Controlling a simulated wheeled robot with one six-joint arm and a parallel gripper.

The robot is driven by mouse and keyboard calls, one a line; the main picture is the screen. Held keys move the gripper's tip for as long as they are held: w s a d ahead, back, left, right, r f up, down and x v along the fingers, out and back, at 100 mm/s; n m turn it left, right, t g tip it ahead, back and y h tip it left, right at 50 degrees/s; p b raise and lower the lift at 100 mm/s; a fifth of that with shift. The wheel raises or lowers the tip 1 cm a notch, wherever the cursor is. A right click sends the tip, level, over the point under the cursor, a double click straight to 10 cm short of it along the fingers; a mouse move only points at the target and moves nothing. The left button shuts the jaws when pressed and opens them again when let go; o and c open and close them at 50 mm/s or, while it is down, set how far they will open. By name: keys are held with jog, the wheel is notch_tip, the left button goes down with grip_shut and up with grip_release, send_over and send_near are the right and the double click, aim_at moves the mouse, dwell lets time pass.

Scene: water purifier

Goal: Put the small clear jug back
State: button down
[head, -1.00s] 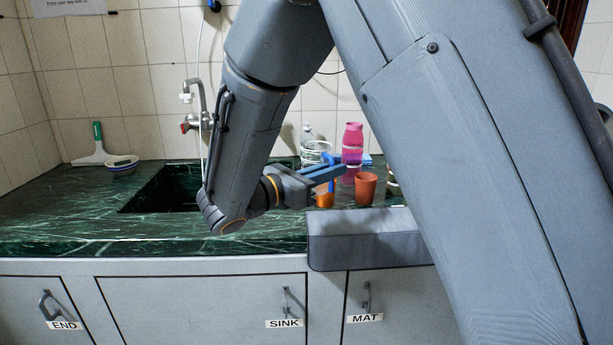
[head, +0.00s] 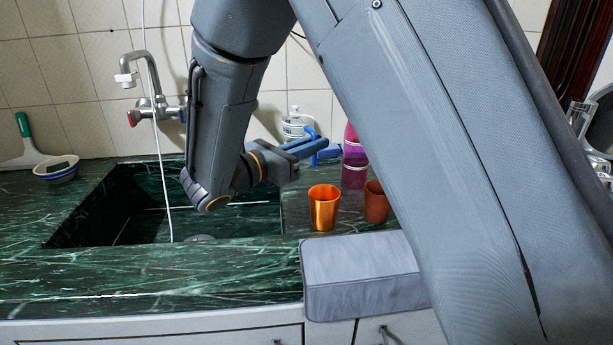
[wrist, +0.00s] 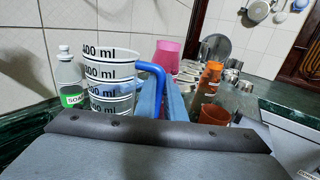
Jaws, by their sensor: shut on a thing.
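The small clear jug (wrist: 108,75) has dark ml markings and a blue handle. It stands upright just ahead and left of my gripper in the wrist view. My gripper (wrist: 163,95) has blue fingers and is shut on the jug's handle (wrist: 152,68). In the head view my gripper (head: 312,147) is above the counter at the right end of the sink.
A soap bottle (wrist: 70,80) stands left of the jug. A pink and purple bottle (head: 354,170), an orange cup (head: 324,209) and a brown cup (head: 376,206) stand close on the right. The sink (head: 130,215) is open at left, with a tap (head: 150,105) behind it. A bowl (head: 57,169) sits far left.

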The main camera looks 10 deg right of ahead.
jog(key=shift+f, duration=3.65)
jog(key=shift+f, duration=0.1)
jog(key=c, duration=1.8)
grip_release()
jog(key=shift+c, duration=0.2)
jog(key=shift+s+a, duration=0.15)
jog(key=b+v, duration=0.1)
jog(key=v, duration=1)
jog(key=shift+a, duration=0.35)
jog(key=shift+s, duration=0.2)
